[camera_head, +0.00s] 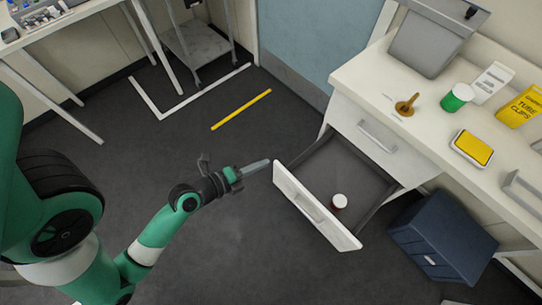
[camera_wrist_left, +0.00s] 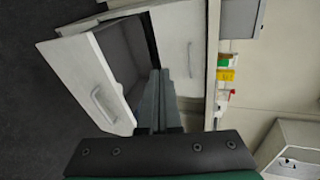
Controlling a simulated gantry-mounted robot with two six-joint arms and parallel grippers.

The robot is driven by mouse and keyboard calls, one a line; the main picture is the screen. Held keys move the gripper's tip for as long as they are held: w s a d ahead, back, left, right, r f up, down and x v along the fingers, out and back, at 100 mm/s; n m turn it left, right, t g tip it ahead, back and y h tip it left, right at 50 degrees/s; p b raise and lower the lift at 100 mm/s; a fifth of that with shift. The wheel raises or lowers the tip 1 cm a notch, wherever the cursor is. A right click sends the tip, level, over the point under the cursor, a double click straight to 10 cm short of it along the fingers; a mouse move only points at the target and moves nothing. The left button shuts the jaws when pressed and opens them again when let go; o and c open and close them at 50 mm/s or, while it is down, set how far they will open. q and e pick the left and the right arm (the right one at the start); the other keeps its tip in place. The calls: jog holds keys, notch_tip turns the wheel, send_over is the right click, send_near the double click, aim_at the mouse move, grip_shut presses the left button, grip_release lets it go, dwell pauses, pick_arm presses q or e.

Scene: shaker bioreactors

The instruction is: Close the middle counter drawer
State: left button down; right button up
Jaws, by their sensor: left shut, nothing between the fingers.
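The open counter drawer (camera_head: 318,208) is pulled well out below a closed drawer front (camera_head: 385,140). The drawer also shows at left in the left wrist view (camera_wrist_left: 88,82). My left gripper (camera_head: 267,162) is shut and empty, its fingertips close to the panel's far left corner. I cannot tell whether they touch it. In the left wrist view the gripper fingers (camera_wrist_left: 158,92) overlap the drawer opening. My right gripper is not in view.
The white counter (camera_head: 365,78) holds a grey bin (camera_head: 432,42), a green-sided jar (camera_head: 457,98), a yellow tube clips box (camera_head: 521,106) and a brass-coloured item (camera_head: 406,105). A dark blue cabinet (camera_head: 440,236) stands right of the drawer. The floor left of the drawer is clear.

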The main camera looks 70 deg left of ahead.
pick_arm(q)
jog(key=n+g+b, duration=0.2)
jog(key=b, duration=0.4)
send_near(278, 168)
jog(key=shift+y, duration=0.4)
jog(key=b+x, duration=0.1)
jog(key=x, duration=0.1)
jog(key=b+x, duration=0.2)
jog(key=x, duration=0.1)
jog(key=shift+w+d+f, duration=0.25)
jog(key=shift+f, duration=0.15)
jog(key=shift+w+a+r, duration=0.1)
jog(key=shift+w+a, duration=0.05)
jog(key=shift+w, duration=0.25)
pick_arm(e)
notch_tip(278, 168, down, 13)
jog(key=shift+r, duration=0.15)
pick_arm(q)
jog(key=shift+w, duration=0.1)
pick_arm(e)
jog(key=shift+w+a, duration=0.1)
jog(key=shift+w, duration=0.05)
